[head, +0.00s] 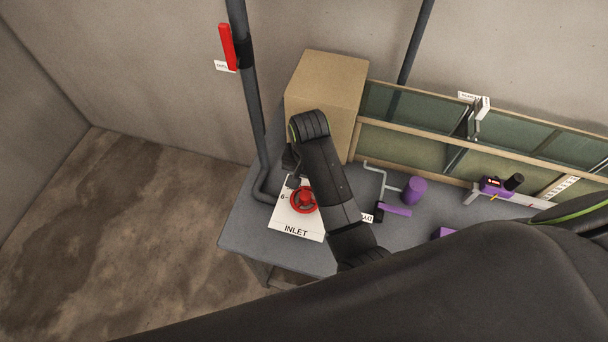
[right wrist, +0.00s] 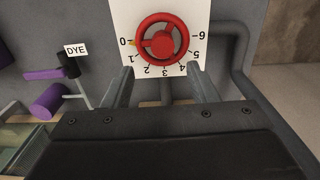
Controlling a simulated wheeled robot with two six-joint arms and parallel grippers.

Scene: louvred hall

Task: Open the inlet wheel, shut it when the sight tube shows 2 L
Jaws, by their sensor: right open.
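The red inlet wheel (head: 304,200) sits on a white plate (head: 290,222) marked INLET on the grey bench. In the right wrist view the wheel (right wrist: 161,45) is ringed by numbers 0 to 6, and a small yellow mark on it lies by the 0. My right gripper (head: 293,181) is at the wheel's far left side in the head view. In the wrist view its two fingers (right wrist: 160,78) are spread, pointing at the wheel's lower side, with nothing between them. A white graduated strip (head: 562,187) is on the tank front; its level is too small to read. My left gripper is not visible.
A cardboard-coloured box (head: 325,85) stands behind the wheel. A long glass-sided tank (head: 400,145) runs along the back. Purple dye fittings (head: 414,190) and a purple device (head: 494,186) are to the right. A dark pipe (head: 250,100) with a red handle (head: 227,47) rises at the left.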

